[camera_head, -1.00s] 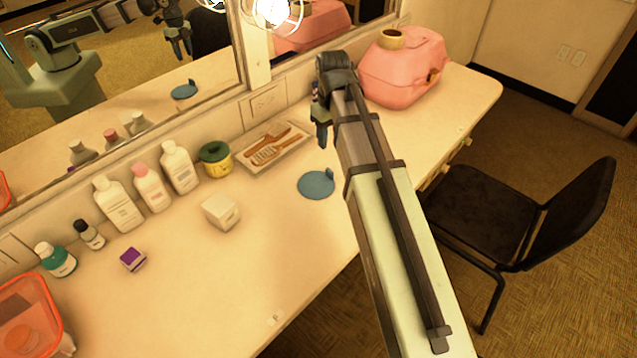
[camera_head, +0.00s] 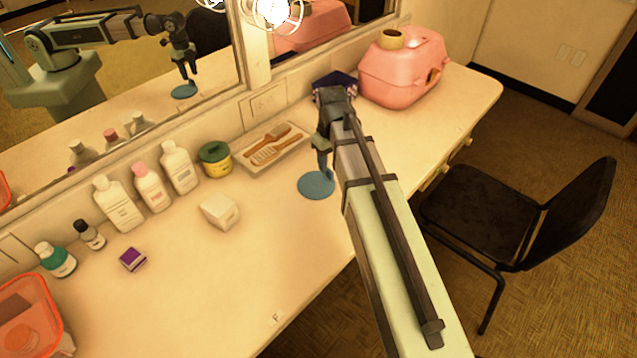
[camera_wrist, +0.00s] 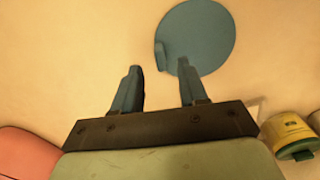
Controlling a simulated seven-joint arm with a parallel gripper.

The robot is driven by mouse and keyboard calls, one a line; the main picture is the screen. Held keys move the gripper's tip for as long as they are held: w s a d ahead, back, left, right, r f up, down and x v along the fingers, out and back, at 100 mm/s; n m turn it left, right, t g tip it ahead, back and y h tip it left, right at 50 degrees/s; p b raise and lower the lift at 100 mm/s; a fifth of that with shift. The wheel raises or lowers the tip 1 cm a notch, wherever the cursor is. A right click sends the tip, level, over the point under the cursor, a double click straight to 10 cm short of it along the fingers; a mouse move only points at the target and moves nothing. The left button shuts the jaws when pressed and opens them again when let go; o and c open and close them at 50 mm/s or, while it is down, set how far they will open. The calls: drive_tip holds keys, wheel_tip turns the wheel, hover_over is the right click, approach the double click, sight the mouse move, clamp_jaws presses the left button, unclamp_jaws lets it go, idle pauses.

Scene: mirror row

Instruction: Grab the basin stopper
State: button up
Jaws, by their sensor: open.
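The basin stopper (camera_head: 314,187) is a flat round blue disc lying on the counter, with a small upright tab at its edge. In the wrist view the stopper (camera_wrist: 205,38) lies at the top, its tab on the left side of the disc. My gripper (camera_head: 323,170) is open and low over the stopper's tab side. In the wrist view my gripper (camera_wrist: 159,67) has its two fingers spread, and the tab sits just beyond the tips, between their lines. Nothing is held. In the head view the fingers partly hide the tab; contact cannot be told.
A white box (camera_head: 219,211) stands left of the stopper. A tray with brushes (camera_head: 270,150) and a yellow jar with a green lid (camera_head: 215,160) lie behind. A pink case (camera_head: 404,72) and a dark purple item (camera_head: 334,82) are at the back right. Counter around the stopper is clear.

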sight(330, 170)
drive_tip(key=shift+s+f, duration=0.1)
drive_tip(key=shift+f, duration=1.6)
drive_tip(key=shift+c, duration=0.2)
clamp_jaws()
